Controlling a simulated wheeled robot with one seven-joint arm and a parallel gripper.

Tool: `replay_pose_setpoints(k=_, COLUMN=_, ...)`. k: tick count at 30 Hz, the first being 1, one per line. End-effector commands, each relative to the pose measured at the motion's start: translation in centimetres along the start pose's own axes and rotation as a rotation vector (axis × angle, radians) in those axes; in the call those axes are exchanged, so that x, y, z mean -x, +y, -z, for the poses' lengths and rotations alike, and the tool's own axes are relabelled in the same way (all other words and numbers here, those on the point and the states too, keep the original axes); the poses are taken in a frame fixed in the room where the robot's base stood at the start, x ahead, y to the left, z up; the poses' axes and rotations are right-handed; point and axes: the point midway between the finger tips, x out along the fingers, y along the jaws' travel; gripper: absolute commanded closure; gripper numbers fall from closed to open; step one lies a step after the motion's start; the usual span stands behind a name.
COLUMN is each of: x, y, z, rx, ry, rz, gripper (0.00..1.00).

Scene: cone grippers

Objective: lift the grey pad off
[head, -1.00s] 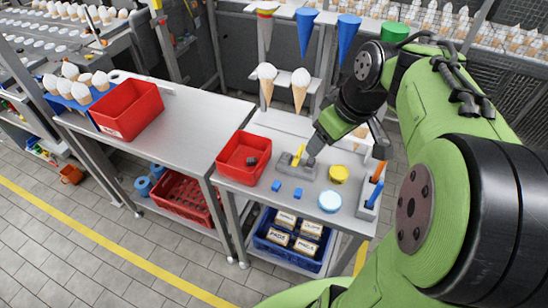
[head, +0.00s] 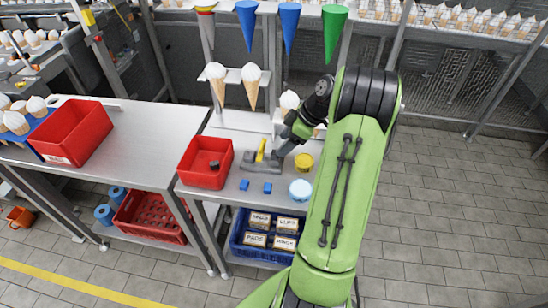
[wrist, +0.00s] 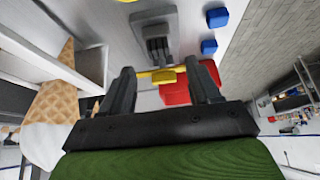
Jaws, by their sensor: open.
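A grey fixture (head: 262,163) lies on the metal table, with a yellow upright piece (head: 260,150) on it. In the wrist view the fixture (wrist: 148,20) is at the top, with darker grey finger-like parts (wrist: 157,46); which part is the grey pad I cannot tell. A small dark grey block (head: 214,164) lies in the red bin (head: 194,179). My gripper (head: 277,154) is over the right end of the fixture. In the wrist view its jaws (wrist: 167,70) are open, with a yellow bar (wrist: 163,77) showing between them; contact is unclear.
Two blue blocks (head: 267,188) lie in front of the fixture. A yellow round (head: 304,162) and a light-blue round (head: 300,189) are to the right. Cones (head: 252,88) stand on a rack behind. A blue crate (head: 240,243) with labelled boxes is below.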

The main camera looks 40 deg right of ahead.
Motion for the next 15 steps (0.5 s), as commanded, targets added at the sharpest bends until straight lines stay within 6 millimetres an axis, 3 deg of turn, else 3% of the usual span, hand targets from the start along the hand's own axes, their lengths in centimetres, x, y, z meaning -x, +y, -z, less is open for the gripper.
replay_pose_setpoints(k=7, x=-4.5, y=0.1, z=-0.2, rx=-0.001, ry=0.000, rz=0.004, gripper=0.38)
replay_pose_setpoints(k=15, x=-5.2, y=0.2, z=-0.1, rx=-0.001, ry=-0.001, rz=0.001, gripper=0.38)
